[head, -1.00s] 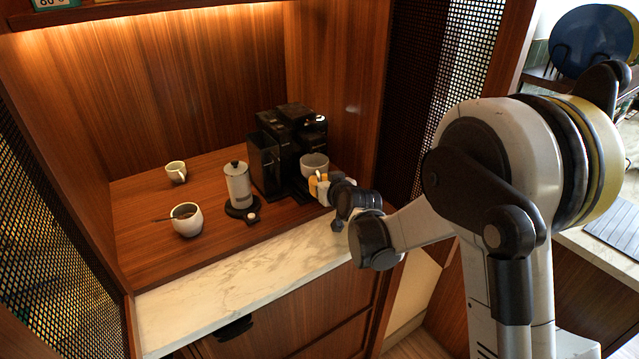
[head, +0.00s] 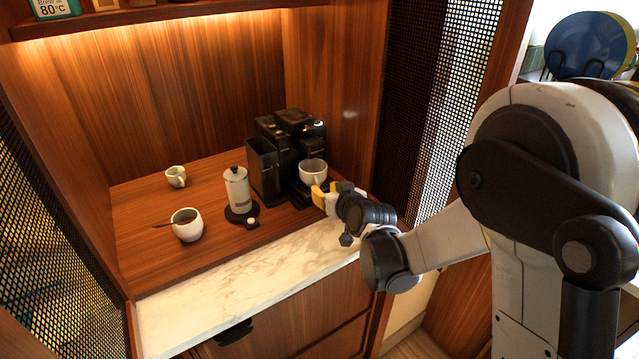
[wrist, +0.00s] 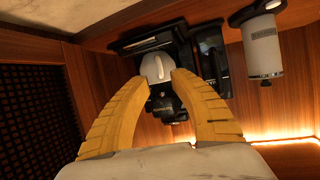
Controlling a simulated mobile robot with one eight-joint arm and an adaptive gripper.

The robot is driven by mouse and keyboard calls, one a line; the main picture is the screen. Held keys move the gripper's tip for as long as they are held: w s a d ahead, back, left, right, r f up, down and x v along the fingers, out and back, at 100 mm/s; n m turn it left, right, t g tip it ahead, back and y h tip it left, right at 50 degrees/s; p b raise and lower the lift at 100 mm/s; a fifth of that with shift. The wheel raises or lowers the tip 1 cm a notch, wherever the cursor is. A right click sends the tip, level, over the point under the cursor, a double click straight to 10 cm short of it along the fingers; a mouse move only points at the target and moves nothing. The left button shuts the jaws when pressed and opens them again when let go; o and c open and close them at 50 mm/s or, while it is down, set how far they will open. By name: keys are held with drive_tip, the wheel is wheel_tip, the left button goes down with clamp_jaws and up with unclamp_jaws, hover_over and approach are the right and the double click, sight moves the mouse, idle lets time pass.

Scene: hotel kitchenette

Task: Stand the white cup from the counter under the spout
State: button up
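The white cup (head: 312,174) stands upright at the front of the black coffee machine (head: 292,140), on its base, apparently below the brewing head. The spout itself cannot be made out. In the wrist view the cup (wrist: 155,69) shows with its handle facing me, just beyond the fingertips. My gripper (head: 326,191) is just in front of the cup, to its lower right. Its yellow fingers (wrist: 161,84) are spread, with an empty gap between them, and appear clear of the cup.
A white press pot (head: 237,190) stands on a dark round base left of the machine. A white pot with a spoon (head: 187,226) and a small cup (head: 176,177) stand further left. The marble front strip (head: 230,285) is clear. A wooden wall rises right of the machine.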

drive_tip(key=s+d+r+m+g+h, duration=0.1)
drive_tip(key=s+d+r, duration=0.35)
drive_tip(key=s, duration=0.45)
drive_tip(key=s+d+r+m+g+h, duration=0.1)
drive_tip(key=s+d+r+g, duration=0.15)
drive_tip(key=s+d, duration=0.5)
drive_tip(key=s+d+m+g+h, duration=0.1)
drive_tip(key=s+d, duration=0.2)
drive_tip(key=s, duration=0.5)
drive_tip(key=s+d+g+h, duration=0.1)
drive_tip(key=s+d, duration=0.2)
drive_tip(key=s, duration=0.6)
drive_tip(key=shift+s+f+m+h+p, duration=0.2)
drive_tip(key=shift+f+m+h+p, duration=0.05)
drive_tip(key=shift+m+h+p, duration=0.2)
